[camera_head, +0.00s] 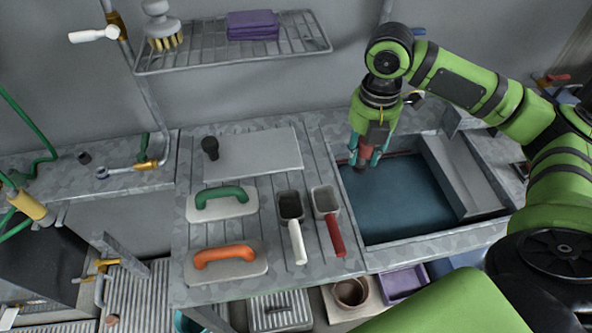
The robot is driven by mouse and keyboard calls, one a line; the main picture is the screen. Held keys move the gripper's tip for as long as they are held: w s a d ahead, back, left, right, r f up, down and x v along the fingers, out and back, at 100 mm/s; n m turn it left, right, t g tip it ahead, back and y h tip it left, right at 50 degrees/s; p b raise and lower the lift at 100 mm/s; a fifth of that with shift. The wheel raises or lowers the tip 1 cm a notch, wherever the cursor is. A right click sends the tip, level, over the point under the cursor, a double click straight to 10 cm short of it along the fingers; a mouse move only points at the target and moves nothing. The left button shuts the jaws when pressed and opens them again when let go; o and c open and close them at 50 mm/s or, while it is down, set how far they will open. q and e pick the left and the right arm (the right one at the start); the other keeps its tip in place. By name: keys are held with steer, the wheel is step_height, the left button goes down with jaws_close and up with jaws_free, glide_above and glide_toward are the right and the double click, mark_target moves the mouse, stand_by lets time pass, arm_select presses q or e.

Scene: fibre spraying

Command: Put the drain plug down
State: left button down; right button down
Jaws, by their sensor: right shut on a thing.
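My right gripper (368,154) points down over the left back part of the sink basin (405,245). It is shut on a small reddish-brown thing (364,159), which seems to be the drain plug. The fingers partly hide the plug, and its lower end shows against the dark blue bottom of the basin. I cannot tell how high it is above the bottom. My left gripper is not in view.
Left of the basin, the counter holds a green-handled float (222,203), an orange-handled float (226,258) and two scoops with white (297,245) and red (334,237) handles. A wire shelf (200,60) hangs behind. A sloped grey board (462,180) fills the basin's right side.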

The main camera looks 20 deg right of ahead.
steer(key=w+a+f+p, duration=0.1)
steer(key=w+f, duration=0.2)
steer(key=w+a+f+p, duration=0.1)
steer(key=w+a+f, duration=0.1)
steer(key=w+f, duration=0.1)
steer(key=w+a+f+p, duration=0.1)
steer(key=w+a+f, duration=0.1)
steer(key=w+f, duration=0.1)
steer(key=shift+w+f, duration=0.15)
steer(key=shift+f, duration=0.5)
steer(key=shift+f, duration=0.1)
steer(key=c, duration=1.3)
jaws_free()
steer(key=shift+f, duration=0.1)
steer(key=o, duration=0.4)
steer(key=shift+o, duration=0.2)
step_height(320, 180, up, 12)
steer(key=b, duration=0.2)
steer(key=shift+r, duration=0.2)
